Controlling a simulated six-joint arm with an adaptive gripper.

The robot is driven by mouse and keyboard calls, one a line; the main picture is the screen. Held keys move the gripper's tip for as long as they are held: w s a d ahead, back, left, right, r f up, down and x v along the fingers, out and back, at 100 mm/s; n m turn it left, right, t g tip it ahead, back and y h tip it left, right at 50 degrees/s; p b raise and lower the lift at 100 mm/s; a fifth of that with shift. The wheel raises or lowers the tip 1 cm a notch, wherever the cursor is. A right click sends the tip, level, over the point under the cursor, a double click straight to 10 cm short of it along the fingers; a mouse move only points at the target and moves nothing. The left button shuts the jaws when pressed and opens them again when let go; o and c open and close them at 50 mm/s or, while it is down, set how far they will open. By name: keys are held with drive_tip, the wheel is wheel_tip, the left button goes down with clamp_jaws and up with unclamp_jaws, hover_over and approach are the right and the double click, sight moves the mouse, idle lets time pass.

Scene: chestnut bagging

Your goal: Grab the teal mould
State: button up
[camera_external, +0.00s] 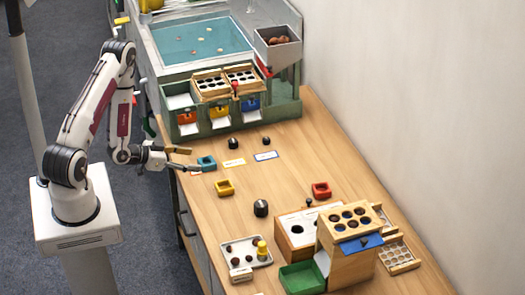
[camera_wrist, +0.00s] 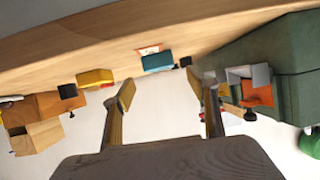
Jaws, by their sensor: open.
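The teal mould (camera_external: 206,162) is a small block with a hollow top, on the wooden table near its left edge. My gripper (camera_external: 193,160) is open and empty, just left of the mould, with its fingers pointing at it. In the wrist view the teal mould (camera_wrist: 157,62) lies beyond the two spread fingertips of my gripper (camera_wrist: 161,87), between them in the picture. The fingers appear apart from the mould. Its inside is hidden in the wrist view.
A yellow mould (camera_external: 224,187) sits nearby, and a red mould (camera_external: 321,190) farther right. Black knobs (camera_external: 233,143) and small cards (camera_external: 234,162) lie around. A green station (camera_external: 185,129) stands behind; a wooden box (camera_external: 340,262) stands at the front. The table's middle is mostly clear.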

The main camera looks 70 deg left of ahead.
sight(205, 161)
drive_tip(key=shift+s+f+n+t, duration=0.3)
drive_tip(key=shift+s+f, duration=0.05)
drive_tip(key=shift+s, duration=0.05)
drive_tip(key=shift+w, duration=0.1)
drive_tip(key=shift+x, duration=1.2)
drive_tip(key=shift+x, duration=2.65)
drive_tip(key=shift+r, duration=0.15)
drive_tip(key=c, duration=1.2)
